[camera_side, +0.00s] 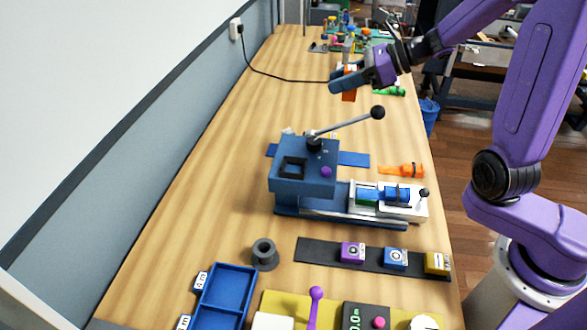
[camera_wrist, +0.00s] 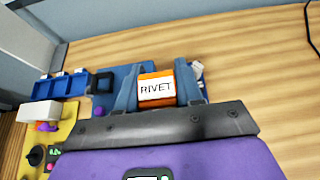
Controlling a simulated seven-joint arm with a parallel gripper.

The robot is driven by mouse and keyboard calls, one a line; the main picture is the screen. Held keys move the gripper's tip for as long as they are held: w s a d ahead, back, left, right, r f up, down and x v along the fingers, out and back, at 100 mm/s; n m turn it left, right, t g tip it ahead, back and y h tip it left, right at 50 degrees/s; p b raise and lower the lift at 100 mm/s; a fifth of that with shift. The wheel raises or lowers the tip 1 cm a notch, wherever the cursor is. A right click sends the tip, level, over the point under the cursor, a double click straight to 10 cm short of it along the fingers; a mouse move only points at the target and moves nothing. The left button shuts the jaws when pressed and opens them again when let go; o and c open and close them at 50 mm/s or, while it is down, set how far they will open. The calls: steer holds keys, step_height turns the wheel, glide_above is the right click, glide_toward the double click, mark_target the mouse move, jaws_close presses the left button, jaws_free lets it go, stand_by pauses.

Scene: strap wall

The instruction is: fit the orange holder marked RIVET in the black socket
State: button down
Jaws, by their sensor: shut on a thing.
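The orange holder marked RIVET (camera_wrist: 157,88) is between the two blue fingers of my gripper (camera_wrist: 160,92) in the wrist view, its white label facing the camera. In the side view, my gripper (camera_side: 346,77) is high above the far part of the table, shut on the orange holder (camera_side: 349,95), which hangs below the fingers. The black socket (camera_side: 293,167) is a square opening in the top of the blue fixture (camera_side: 300,187), well nearer the side camera than my gripper. A dark square on the blue fixture also shows in the wrist view (camera_wrist: 103,82).
A lever with a black ball (camera_side: 378,112) rises from the fixture. An orange part (camera_side: 402,170) lies right of it. A dark strip (camera_side: 318,250) with labelled blocks, a grey ring (camera_side: 264,254) and a blue tray (camera_side: 228,287) are nearer. The table's left side is clear.

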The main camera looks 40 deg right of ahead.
steer(key=s+a+r, duration=0.2)
steer(key=s+a, duration=0.3)
steer(key=s, duration=0.3)
steer(key=s+a+r, duration=0.3)
steer(key=s+a, duration=0.2)
steer(key=s, duration=0.3)
steer(key=w+a+f, duration=0.2)
steer(key=w+f, duration=0.1)
steer(key=w, duration=0.1)
steer(key=w+a+f, duration=0.2)
steer(key=w+f, duration=0.1)
steer(key=w+a+f, duration=0.3)
steer(key=w+f, duration=0.1)
steer(key=shift+w, duration=0.35)
steer(key=shift+w+a+f, duration=0.1)
steer(key=shift+w+f, duration=0.1)
steer(key=shift+f, duration=1.55)
